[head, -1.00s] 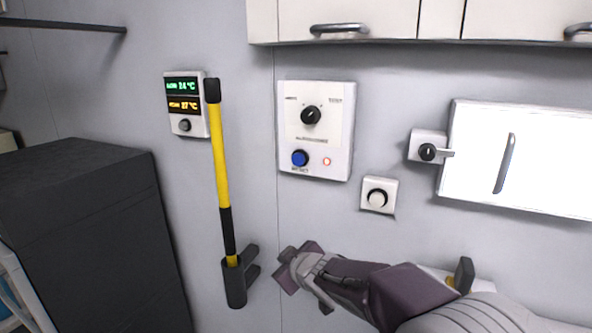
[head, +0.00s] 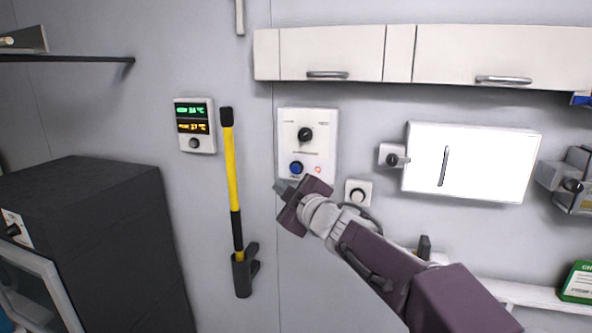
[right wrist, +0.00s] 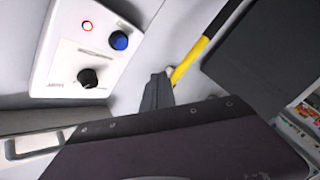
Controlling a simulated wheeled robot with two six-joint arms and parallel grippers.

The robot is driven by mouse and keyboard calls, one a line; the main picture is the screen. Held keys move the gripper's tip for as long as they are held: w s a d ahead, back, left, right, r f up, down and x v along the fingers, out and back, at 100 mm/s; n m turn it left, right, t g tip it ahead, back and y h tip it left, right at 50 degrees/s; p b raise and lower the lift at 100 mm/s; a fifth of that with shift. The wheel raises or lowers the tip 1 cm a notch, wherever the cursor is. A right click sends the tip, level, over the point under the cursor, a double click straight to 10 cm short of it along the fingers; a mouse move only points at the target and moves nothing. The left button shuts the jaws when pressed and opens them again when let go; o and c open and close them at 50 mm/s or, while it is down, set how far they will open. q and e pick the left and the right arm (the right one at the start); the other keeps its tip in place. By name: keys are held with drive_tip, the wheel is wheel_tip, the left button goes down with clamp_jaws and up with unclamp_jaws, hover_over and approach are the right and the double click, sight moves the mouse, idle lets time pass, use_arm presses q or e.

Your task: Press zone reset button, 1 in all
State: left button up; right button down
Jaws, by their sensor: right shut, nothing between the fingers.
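The white control panel (head: 322,138) on the wall carries a blue reset button (head: 296,167), a black knob (head: 305,134) and a small lit red lamp (head: 318,169). My right gripper (head: 278,187) is just below and left of the blue button in the head view, shut and empty. In the right wrist view the panel (right wrist: 62,52) appears upside down, with the blue button (right wrist: 119,40) up and left of the shut fingers (right wrist: 156,82). I see a gap between fingers and button. My left gripper is not in view.
A yellow-and-black tool (head: 233,185) hangs in a wall holder left of the panel. A white box with a round button (head: 358,193) is right of my gripper. Cabinets (head: 330,52) are above, a dark cabinet (head: 90,215) at left.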

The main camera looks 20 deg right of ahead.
sight(295, 174)
drive_tip(key=w+d+p, duration=0.1)
drive_tip(key=w, duration=0.1)
drive_tip(key=w+d+p, duration=0.1)
drive_tip(key=w+d, duration=0.1)
drive_tip(key=w+d+p, duration=0.1)
drive_tip(key=w, duration=0.1)
drive_tip(key=shift+w+d+r, duration=0.1)
drive_tip(key=shift+w+d, duration=0.2)
drive_tip(key=shift+w, duration=0.05)
drive_tip(key=shift+w, duration=0.1)
idle(0.4)
drive_tip(key=shift+p, duration=0.35)
idle(1.0)
drive_tip(key=shift+w+d, duration=0.25)
drive_tip(key=shift+w, duration=0.05)
